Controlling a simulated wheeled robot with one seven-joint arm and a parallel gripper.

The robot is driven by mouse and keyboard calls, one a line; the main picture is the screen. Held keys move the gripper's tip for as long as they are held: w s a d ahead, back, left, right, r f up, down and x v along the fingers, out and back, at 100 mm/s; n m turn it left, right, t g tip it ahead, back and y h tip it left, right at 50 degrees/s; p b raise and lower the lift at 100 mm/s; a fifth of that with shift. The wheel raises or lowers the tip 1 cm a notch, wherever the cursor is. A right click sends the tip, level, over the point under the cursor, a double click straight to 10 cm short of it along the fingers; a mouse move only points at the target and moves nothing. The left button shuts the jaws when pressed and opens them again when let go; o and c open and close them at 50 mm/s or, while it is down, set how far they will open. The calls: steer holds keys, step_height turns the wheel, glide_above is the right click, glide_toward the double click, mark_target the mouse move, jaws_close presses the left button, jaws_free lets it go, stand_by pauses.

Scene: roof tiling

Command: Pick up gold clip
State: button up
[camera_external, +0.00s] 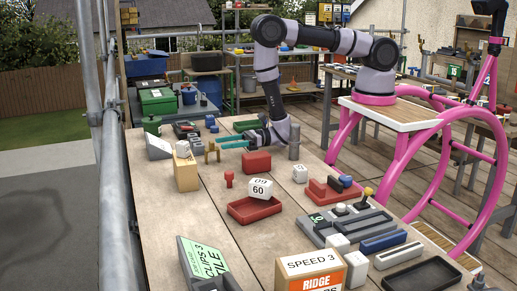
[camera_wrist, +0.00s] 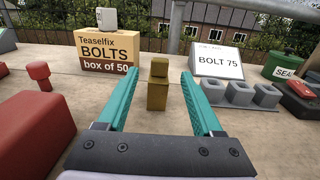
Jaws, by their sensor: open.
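The gold clip (camera_wrist: 158,84) stands upright on the workbench, in the middle of the wrist view, framed between my two teal fingers. In the external view the gold clip (camera_external: 212,151) is just left of the fingertips. My gripper (camera_external: 221,144) is open and empty, reaching low over the bench with its fingers pointing left towards the clip. The clip seems to be at or just beyond the fingertips; I see no contact. The clip's lower part is visible in the wrist view.
A Teaselfix bolts box (camera_wrist: 107,51) stands behind the clip to the left, and a BOLT 75 sign (camera_wrist: 217,62) behind to the right with grey blocks (camera_wrist: 240,93) before it. A red block (camera_wrist: 42,132) and a red peg (camera_wrist: 40,74) are at the left.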

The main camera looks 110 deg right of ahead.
mark_target(212, 149)
steer(key=w, duration=0.5)
steer(key=shift+w+a+f, duration=0.1)
steer(key=shift+w+f, duration=0.2)
steer(key=shift+f, duration=0.05)
jaws_close()
